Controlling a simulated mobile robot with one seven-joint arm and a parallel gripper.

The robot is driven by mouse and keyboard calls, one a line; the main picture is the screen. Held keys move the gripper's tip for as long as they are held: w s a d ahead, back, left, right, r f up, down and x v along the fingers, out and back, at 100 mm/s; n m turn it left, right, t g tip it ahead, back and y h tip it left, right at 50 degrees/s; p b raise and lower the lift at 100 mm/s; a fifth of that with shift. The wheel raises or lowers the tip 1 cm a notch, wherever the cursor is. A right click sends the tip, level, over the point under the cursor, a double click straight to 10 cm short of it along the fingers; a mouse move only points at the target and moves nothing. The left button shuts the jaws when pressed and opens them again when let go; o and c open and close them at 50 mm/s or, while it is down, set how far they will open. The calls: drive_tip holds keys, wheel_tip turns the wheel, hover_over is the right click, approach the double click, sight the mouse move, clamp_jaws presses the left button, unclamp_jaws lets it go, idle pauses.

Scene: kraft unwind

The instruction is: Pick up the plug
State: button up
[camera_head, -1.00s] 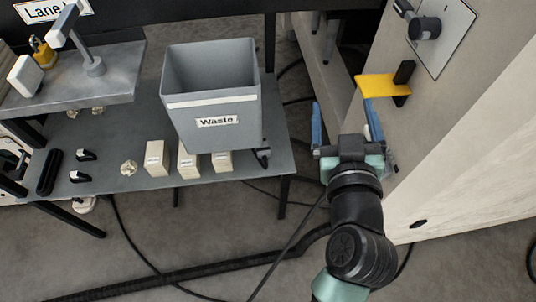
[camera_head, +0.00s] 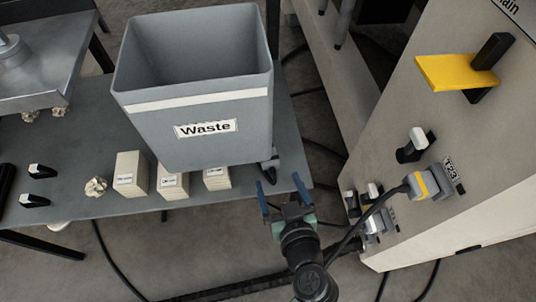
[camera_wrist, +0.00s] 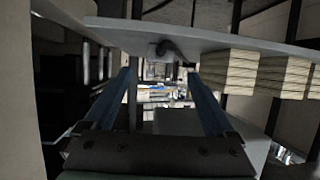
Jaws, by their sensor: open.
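A grey plug with a yellow band (camera_head: 430,183) sits against the beige cabinet panel at the right, beside a small label that looks like "X23". A black cable leaves its left end and curves down past my arm. My gripper (camera_head: 281,190) is to the left of the plug, well apart from it, by the front right corner of the grey table. Its two blue fingers are spread and empty. In the wrist view my gripper (camera_wrist: 160,80) is also open, with nothing between the fingers; the plug does not show there.
The cabinet (camera_head: 400,125) carries a yellow handle (camera_head: 457,72), a black-and-white switch (camera_head: 416,145) and small connectors (camera_head: 374,225) lower down. A grey waste bin (camera_head: 205,95) and several cream blocks (camera_head: 130,174) are on the table (camera_head: 70,145).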

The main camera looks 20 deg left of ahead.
sight(271, 165)
drive_tip(key=b+x, duration=0.2)
drive_tip(key=x, duration=0.6)
drive_tip(key=shift+w+f, duration=0.1)
clamp_jaws()
